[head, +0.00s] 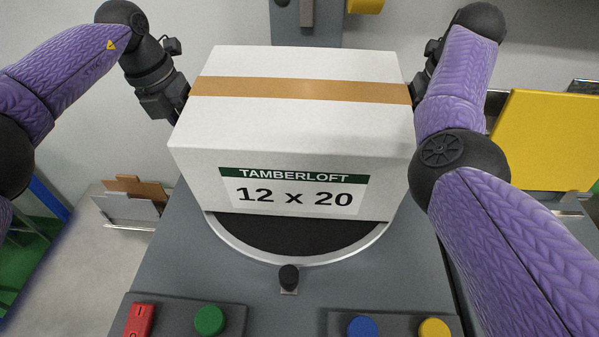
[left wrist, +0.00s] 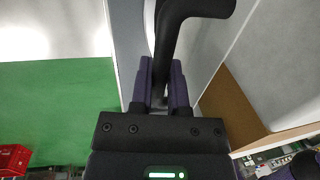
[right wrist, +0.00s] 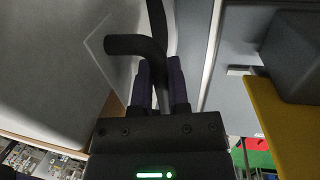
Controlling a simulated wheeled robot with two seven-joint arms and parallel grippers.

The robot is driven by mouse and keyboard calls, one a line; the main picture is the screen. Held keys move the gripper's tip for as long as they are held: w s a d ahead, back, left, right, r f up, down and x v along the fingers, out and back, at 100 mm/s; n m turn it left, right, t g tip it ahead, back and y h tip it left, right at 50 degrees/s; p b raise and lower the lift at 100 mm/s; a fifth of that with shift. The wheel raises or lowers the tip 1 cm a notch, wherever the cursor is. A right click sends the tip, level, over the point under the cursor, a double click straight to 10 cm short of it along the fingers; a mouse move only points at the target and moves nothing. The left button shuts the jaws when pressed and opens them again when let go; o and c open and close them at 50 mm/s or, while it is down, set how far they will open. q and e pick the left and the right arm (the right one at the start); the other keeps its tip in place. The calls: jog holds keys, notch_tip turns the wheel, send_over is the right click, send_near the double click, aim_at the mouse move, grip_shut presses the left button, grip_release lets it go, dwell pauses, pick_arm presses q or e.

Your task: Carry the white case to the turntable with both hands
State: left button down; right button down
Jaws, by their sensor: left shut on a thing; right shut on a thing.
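The white case (head: 290,130) has a brown tape band across its top and a TAMBERLOFT 12 x 20 label on its front. It is over the round black turntable (head: 300,245), whose front rim shows below it. I cannot tell whether its base touches the turntable. My left gripper (head: 176,108) is at the case's left side, shut on a black bent handle (left wrist: 195,8). My right gripper (right wrist: 160,75) is at the right side, shut on a similar black handle (right wrist: 135,45); in the head view my arm and the case largely hide it.
A black knob (head: 289,277) stands in front of the turntable. Button panels at the front hold a red switch (head: 139,320) and green (head: 209,320), blue (head: 362,327) and yellow (head: 434,328) buttons. A yellow panel (head: 545,140) stands at right.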

pick_arm(q)
jog(key=c, duration=0.6)
grip_release()
jog(key=shift+s+r, duration=0.1)
jog(key=shift+r, duration=0.05)
pick_arm(e)
jog(key=c, duration=0.6)
grip_release()
jog(key=shift+s+r, duration=0.1)
jog(key=shift+r, duration=0.1)
jog(key=shift+d+r, duration=0.1)
jog(key=shift+r, duration=0.1)
pick_arm(q)
jog(key=v, duration=1.2)
pick_arm(e)
jog(key=v, duration=1.1)
jog(key=shift+r, duration=0.25)
